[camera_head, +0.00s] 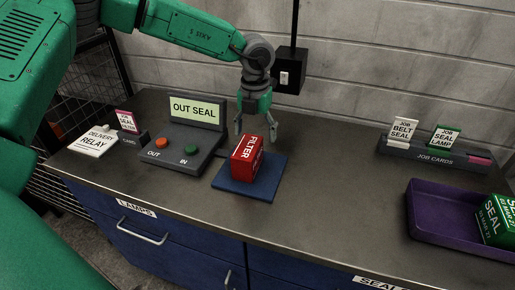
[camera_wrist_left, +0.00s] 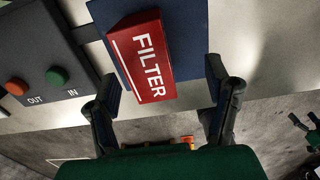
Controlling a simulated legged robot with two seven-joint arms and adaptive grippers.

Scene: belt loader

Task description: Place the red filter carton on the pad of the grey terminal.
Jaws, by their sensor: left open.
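The red filter carton (camera_head: 246,156) stands on the blue pad (camera_head: 264,183) beside the grey terminal (camera_head: 184,147). The terminal's screen reads OUT SEAL, and it has an orange OUT button and a green IN button. My left gripper (camera_head: 256,137) is open just above and behind the carton. In the left wrist view the carton (camera_wrist_left: 143,56) lies ahead of and between the spread fingers (camera_wrist_left: 162,92), with no finger seen touching it. The pad (camera_wrist_left: 185,25) shows under the carton there.
A job cards rack (camera_head: 435,156) is at the back right. A purple tray (camera_head: 425,216) holds a green seal carton (camera_head: 496,222). The counter between pad and tray is clear.

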